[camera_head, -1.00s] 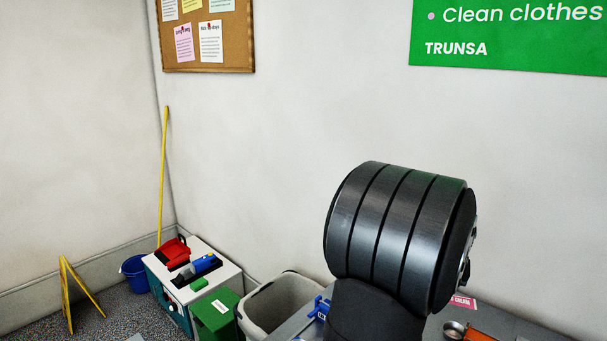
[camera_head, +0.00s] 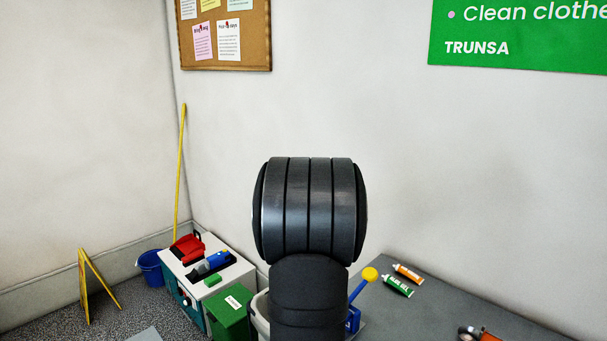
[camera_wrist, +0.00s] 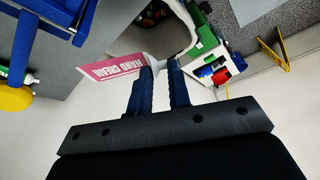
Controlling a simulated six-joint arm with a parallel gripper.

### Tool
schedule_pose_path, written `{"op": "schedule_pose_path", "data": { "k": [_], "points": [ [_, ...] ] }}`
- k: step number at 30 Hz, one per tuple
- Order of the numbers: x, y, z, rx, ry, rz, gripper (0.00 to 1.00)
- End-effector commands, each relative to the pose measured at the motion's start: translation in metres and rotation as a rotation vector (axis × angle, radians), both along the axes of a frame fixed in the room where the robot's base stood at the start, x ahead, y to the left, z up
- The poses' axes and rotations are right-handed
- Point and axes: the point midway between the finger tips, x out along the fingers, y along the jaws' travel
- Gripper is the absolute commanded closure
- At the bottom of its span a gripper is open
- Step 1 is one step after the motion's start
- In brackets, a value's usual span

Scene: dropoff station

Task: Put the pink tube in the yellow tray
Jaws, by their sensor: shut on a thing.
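The pink tube (camera_wrist: 115,68), with "HAND CREAM" lettering, is in my gripper (camera_wrist: 160,65) in the wrist view. The dark blue fingers are shut on its narrow white end, and the pink body extends to the left. It appears held up in the air, with a grey bin behind it. In the head view my arm hides the gripper and the tube. I cannot make out a yellow tray in either view.
A grey table (camera_head: 440,315) bears an orange tube (camera_head: 408,272), a green tube (camera_head: 398,286) and a blue stand with a yellow knob (camera_head: 370,274). The grey bin (camera_wrist: 170,45), green box (camera_head: 230,310) and white cabinet (camera_head: 205,262) stand to the left.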

Motion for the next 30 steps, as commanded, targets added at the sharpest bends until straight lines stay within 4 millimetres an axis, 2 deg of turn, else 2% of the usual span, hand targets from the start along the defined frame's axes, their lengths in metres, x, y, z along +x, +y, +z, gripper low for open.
{"op": "schedule_pose_path", "data": {
  "k": [3,8,11,14,17,19,21,30],
  "points": [
    [-0.005,0.005,-0.011,0.000,0.000,0.022,0.95],
    [-0.005,0.005,-0.011,-0.001,-0.002,0.024,0.95],
    [-0.004,0.002,-0.009,0.000,-0.002,0.018,0.95],
    [-0.001,-0.009,0.002,0.000,-0.004,-0.021,0.95],
    [0.005,-0.033,0.024,-0.001,-0.007,-0.103,0.95],
    [0.008,-0.059,0.045,-0.001,-0.009,-0.191,0.95],
    [0.008,-0.091,0.055,-0.001,-0.003,-0.313,0.95],
    [-0.014,-0.209,0.054,0.000,-0.003,-0.833,0.95]
  ]
}}
